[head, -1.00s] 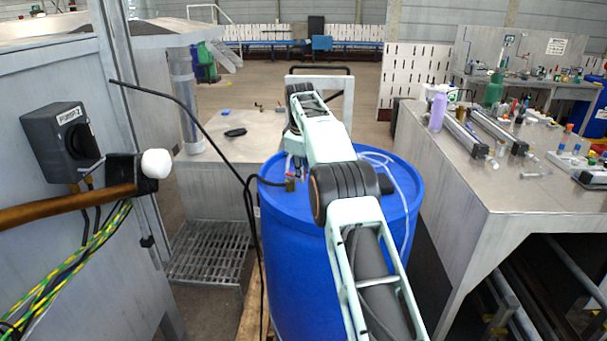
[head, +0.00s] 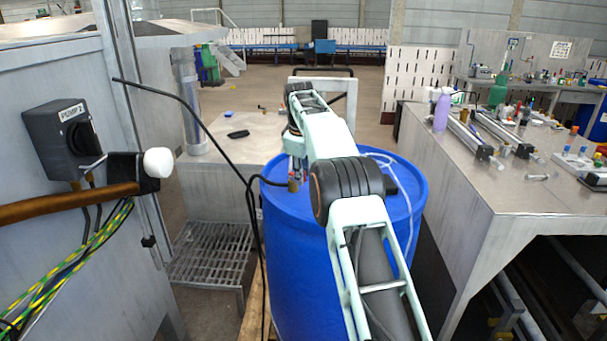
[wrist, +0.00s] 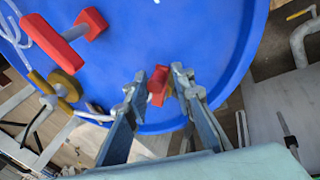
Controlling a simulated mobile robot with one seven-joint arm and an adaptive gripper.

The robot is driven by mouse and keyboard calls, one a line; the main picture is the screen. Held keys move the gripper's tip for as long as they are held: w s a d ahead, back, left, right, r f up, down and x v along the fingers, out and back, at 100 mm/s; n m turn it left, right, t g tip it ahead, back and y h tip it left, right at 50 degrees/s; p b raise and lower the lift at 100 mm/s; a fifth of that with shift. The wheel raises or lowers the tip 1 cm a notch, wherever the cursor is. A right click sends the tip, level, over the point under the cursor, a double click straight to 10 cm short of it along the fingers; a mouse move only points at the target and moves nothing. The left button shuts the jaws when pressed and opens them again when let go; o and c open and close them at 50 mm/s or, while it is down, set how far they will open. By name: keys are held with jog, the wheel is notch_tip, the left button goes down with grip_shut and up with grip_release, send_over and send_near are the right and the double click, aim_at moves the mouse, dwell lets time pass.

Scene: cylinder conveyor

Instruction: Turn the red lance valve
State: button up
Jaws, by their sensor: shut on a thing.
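In the wrist view, my gripper (wrist: 159,80) reaches over the blue drum (wrist: 185,30), near the rim of its lid. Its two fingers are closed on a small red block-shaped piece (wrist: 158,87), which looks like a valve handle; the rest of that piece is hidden. Another red T-shaped handle (wrist: 72,33) stands on the lid at the upper left, apart from the fingers. In the head view, my arm hides the fingertips and most of the red parts on the drum (head: 300,270).
A black hose (head: 235,170) runs from the left cabinet (head: 60,180) toward the drum. A steel bench (head: 500,185) with bottles and small parts stands close on the right. A low metal table (head: 225,150) stands behind the drum at left. Open floor lies farther back.

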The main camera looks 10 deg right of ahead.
jog(key=shift+o, duration=0.2)
jog(key=shift+s+a+f, duration=0.1)
jog(key=shift+s+a, duration=0.2)
jog(key=shift+a, duration=0.4)
jog(key=shift+s+a, duration=0.1)
jog(key=shift+a, duration=0.5)
jog(key=shift+a+r+p, duration=0.2)
jog(key=shift+a+p, duration=0.05)
jog(key=shift+p, duration=0.2)
jog(key=shift+a+f, duration=0.15)
jog(key=shift+a, duration=0.1)
jog(key=shift+a+p, duration=0.1)
jog(key=shift+p, duration=0.2)
